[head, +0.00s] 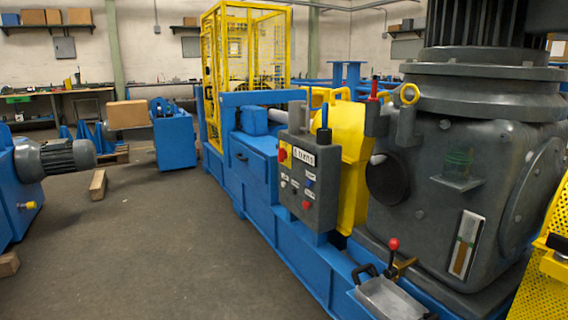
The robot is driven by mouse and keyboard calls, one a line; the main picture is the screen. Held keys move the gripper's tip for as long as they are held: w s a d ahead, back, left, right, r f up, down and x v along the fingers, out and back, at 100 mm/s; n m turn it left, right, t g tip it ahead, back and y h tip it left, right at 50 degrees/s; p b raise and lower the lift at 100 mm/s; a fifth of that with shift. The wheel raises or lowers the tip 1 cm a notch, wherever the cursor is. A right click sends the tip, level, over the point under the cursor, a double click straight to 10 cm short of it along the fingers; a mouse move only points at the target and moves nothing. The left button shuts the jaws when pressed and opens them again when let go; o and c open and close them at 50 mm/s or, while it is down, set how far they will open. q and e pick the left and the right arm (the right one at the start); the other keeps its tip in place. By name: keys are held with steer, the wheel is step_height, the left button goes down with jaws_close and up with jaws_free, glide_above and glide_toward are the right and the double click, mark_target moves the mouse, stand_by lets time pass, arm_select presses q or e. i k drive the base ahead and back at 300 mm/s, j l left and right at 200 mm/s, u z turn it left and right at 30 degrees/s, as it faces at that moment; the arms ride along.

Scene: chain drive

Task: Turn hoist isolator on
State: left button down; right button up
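A grey control box (318,190) stands upright on the blue machine frame in the middle of the head view. Its front carries a white label plate (303,156), a red knob (282,155), a blue button (309,183) and a red button (306,205). The label is too small to read surely. A lever with a red ball knob (394,244) stands upright lower right, near a grey lidded box (390,299). I cannot tell which of these is the hoist isolator, or its setting. Neither of my grippers is in view.
A large grey gearbox (445,185) fills the right side, with a yellow guard (354,155) beside it. A yellow mesh cage (243,60) stands behind. A grey motor (58,158) juts in from the left. The floor (165,245) left of the frame is mostly clear, with wooden blocks.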

mark_target(282, 154)
steer(key=i+j+z, duration=0.1)
steer(key=i+j, duration=0.3)
steer(key=i, duration=0.15)
steer(key=i+j+z, duration=0.2)
steer(key=z, duration=0.25)
steer(key=i+j+z, duration=0.15)
steer(key=j+z, duration=0.35)
steer(key=i+j+z, duration=0.1)
steer(key=j, duration=0.6)
steer(key=i+j+z, duration=0.15)
steer(key=j, duration=0.25)
